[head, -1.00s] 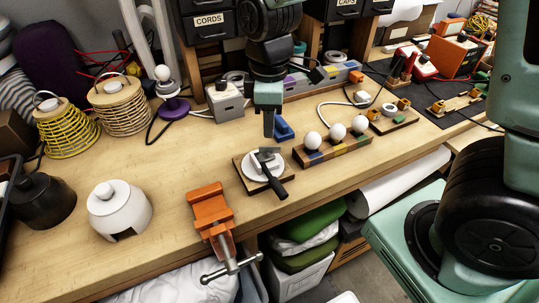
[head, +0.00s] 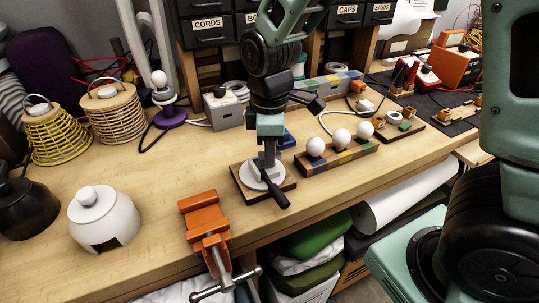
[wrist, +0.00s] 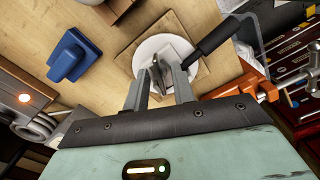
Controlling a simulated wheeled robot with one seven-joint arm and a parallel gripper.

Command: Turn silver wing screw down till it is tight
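A silver wing screw (wrist: 158,74) stands at the middle of a pale round disc (wrist: 150,47) on a square wooden board (wrist: 193,72). In the head view, the disc (head: 252,176) and board (head: 238,184) lie near the bench's front edge, with my gripper (head: 268,165) pointing down over them and hiding most of the screw. In the wrist view, my gripper (wrist: 161,84) is open, one finger on each side of the screw; I cannot tell whether either finger touches it. A black handle (wrist: 214,36) reaches out from beside the disc.
An orange vise (head: 205,219) is clamped at the bench edge, left of the board. Behind and right stand a blue block (wrist: 73,56) and a wooden strip with white bulbs (head: 341,137). A white pot (head: 103,218) is at left.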

